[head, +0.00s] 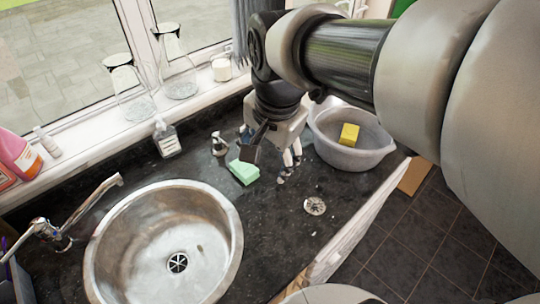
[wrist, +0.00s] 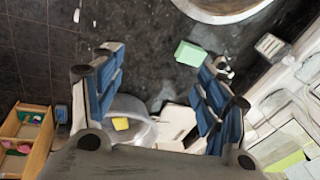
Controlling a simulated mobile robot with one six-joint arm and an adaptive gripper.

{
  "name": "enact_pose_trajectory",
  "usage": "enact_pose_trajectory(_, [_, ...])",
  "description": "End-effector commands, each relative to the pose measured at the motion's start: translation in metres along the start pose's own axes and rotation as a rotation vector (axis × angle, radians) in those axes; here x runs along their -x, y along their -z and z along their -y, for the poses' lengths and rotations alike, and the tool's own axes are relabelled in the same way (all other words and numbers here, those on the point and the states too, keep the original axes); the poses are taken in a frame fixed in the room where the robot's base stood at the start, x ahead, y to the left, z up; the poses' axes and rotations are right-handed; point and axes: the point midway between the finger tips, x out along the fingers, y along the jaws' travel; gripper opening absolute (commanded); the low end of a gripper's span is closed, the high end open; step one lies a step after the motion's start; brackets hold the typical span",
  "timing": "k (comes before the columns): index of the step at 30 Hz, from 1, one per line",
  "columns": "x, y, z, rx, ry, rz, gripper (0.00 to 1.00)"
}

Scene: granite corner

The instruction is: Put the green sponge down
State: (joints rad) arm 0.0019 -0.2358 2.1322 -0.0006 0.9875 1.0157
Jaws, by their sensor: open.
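The green sponge (head: 244,171) lies flat on the dark granite worktop, right of the round sink. It also shows in the wrist view (wrist: 190,53), just past the tip of the right-hand finger. My gripper (head: 272,156) is above the worktop beside the sponge, to its right in the head view. In the wrist view my gripper (wrist: 160,60) has its blue-padded fingers wide apart with nothing held between them. The sponge is clear of the gap between the fingers, and I cannot tell whether a finger touches it.
A grey tub (head: 352,158) holding a yellow block (head: 349,135) stands right of my gripper. The round metal sink (head: 230,262) is at left. A dark soap bottle (head: 219,145) stands close behind the sponge. A round metal disc (head: 315,206) lies near the worktop's front edge.

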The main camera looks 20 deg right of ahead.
Motion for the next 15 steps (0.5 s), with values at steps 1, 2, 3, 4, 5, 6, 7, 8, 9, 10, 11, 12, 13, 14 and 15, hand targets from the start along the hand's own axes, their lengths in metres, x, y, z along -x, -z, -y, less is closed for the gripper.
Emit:
enact_pose_trajectory(1, [0.009,-0.011,-0.018,0.139,0.023,-0.017,0.68])
enact_pose_trajectory(2, [0.012,-0.017,-0.028,0.227,0.033,-0.027,0.68])
enact_pose_trajectory(3, [0.015,-0.025,-0.041,0.341,0.044,-0.040,0.68])
enact_pose_trajectory(4, [0.016,-0.031,-0.050,0.423,0.052,-0.050,0.68])
enact_pose_trajectory(5, [0.017,-0.036,-0.059,0.503,0.057,-0.061,0.68])
enact_pose_trajectory(6, [0.017,-0.043,-0.070,0.600,0.064,-0.075,0.68])
enact_pose_trajectory(7, [0.017,-0.047,-0.077,0.667,0.068,-0.084,0.68])
enact_pose_trajectory(8, [0.016,-0.051,-0.083,0.729,0.070,-0.094,0.68])
enact_pose_trajectory(9, [0.015,-0.056,-0.091,0.802,0.073,-0.105,0.68])
enact_pose_trajectory(10, [0.014,-0.059,-0.096,0.848,0.074,-0.112,0.68])
enact_pose_trajectory(11, [0.013,-0.061,-0.100,0.890,0.076,-0.120,0.68])
enact_pose_trajectory(12, [0.012,-0.064,-0.104,0.933,0.076,-0.127,0.68])
enact_pose_trajectory(13, [0.011,-0.066,-0.106,0.959,0.076,-0.131,0.68])
enact_pose_trajectory(14, [0.010,-0.067,-0.108,0.980,0.076,-0.134,0.68])
enact_pose_trajectory(15, [0.010,-0.068,-0.110,1.000,0.076,-0.137,0.68])
